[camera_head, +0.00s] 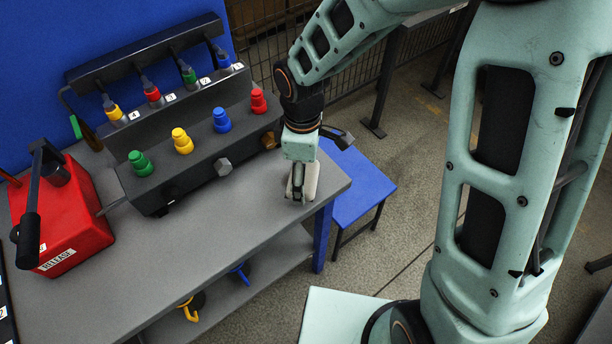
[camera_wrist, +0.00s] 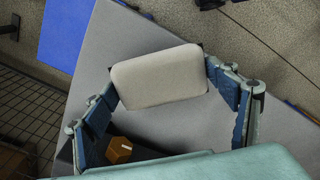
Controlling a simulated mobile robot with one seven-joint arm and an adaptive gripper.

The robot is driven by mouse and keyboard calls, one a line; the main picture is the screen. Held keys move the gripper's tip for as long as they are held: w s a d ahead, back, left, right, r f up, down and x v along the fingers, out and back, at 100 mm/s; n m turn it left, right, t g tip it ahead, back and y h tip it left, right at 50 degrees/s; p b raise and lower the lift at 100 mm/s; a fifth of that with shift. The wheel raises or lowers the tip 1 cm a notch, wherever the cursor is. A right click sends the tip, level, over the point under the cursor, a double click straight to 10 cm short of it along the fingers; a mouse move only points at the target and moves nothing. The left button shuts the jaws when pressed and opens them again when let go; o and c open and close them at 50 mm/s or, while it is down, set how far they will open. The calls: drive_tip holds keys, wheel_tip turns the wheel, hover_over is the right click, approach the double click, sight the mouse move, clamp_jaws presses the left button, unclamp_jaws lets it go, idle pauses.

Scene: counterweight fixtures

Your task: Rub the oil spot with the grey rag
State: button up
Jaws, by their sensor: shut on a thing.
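The grey rag (camera_wrist: 160,77) is a pale, rounded block-like pad, held between the two fingers of my gripper (camera_head: 300,188). In the head view the rag (camera_head: 312,180) shows as a light patch beside the fingers, low over the right end of the grey bench top (camera_head: 230,235). I cannot tell whether it touches the bench. The oil spot is not visible in either view; the rag and gripper may hide it.
A black fixture with coloured knobs (camera_head: 183,141) and a rear rack of coloured connectors (camera_head: 153,92) stand left of my gripper. A red release box (camera_head: 68,220) with a black lever is further left. A blue stool (camera_head: 358,185) stands beyond the bench's right edge. The front bench top is clear.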

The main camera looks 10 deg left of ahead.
drive_tip(key=shift+r+p, duration=1.15)
drive_tip(key=shift+r, duration=0.7)
